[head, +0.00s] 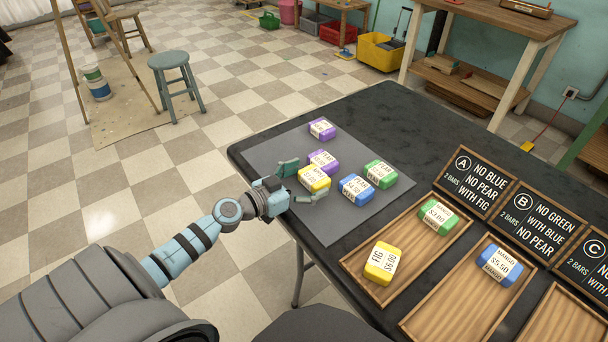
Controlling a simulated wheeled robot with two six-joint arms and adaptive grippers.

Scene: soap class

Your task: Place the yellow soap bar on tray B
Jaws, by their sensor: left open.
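A yellow soap bar (317,171) with a white label lies on the grey mat (333,226); its print is too small to read surely. My left gripper (303,183) is open at this bar, one finger on its far side and one on its near side; I cannot tell if they touch it. Another yellow bar (379,268), labelled FIG, lies on the wooden tray under sign A (475,182). Tray B (440,312), under sign B (537,221), holds a blue MANGO bar (495,267). My right gripper is not in view.
A purple bar (326,158) sits right behind the mat's yellow bar, with a blue bar (355,188) close to its right. A green bar (381,172) and another purple bar (322,128) lie farther off. Tray A (352,261) also holds a green bar (438,219). Tray B's near half is bare.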

